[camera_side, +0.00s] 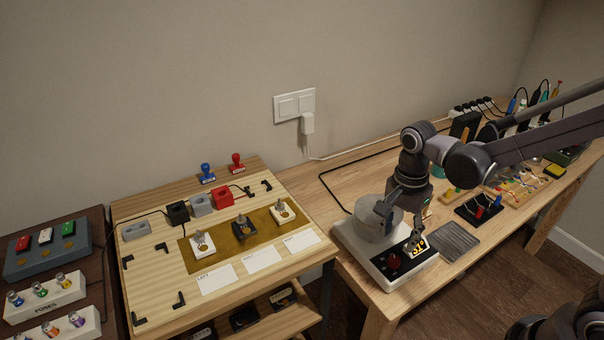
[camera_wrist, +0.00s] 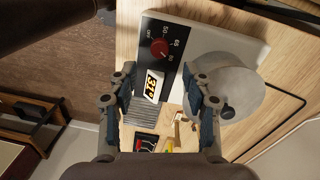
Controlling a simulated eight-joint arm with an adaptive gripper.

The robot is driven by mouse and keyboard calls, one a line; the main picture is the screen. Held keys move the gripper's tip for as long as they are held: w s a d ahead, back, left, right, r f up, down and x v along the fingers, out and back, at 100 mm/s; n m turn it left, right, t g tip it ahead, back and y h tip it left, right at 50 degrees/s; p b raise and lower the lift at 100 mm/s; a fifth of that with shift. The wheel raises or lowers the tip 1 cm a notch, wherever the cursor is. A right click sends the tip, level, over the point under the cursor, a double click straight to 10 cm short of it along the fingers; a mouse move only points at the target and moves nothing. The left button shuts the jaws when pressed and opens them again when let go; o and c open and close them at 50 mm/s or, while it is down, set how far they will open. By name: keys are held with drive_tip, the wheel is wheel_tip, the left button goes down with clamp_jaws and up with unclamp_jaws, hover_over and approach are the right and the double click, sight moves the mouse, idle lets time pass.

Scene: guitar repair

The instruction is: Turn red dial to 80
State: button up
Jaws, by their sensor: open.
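The red dial (camera_wrist: 159,48) sits on the black front panel of a white device (camera_wrist: 205,30) with a round, pale, translucent vessel (camera_wrist: 236,92) on top. Printed marks around the dial include OFF, 50, 65 and 80; I cannot tell where its pointer stands. In the side view the red dial (camera_side: 394,262) is at the device's front, left of a label with dark print (camera_side: 416,247). My gripper (camera_wrist: 158,80) is open and empty, its fingers apart with the dial beyond them. In the side view my gripper (camera_side: 400,225) hangs over the device, apart from the dial.
A ridged grey plate (camera_side: 455,241) lies right of the device. A black tray (camera_side: 480,208) with coloured pieces is behind it. The wooden board (camera_side: 150,240) at left holds several parts. A black cable (camera_side: 330,195) runs behind the device.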

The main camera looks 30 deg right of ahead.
drive_tip(key=shift+w+r, duration=0.15)
drive_tip(key=shift+r, duration=2.3)
drive_tip(key=s+d+r+n+t, duration=0.3)
drive_tip(key=n+t, duration=0.5)
drive_tip(key=n, duration=0.8)
drive_tip(key=v, duration=0.2)
drive_tip(key=shift+r, duration=0.3)
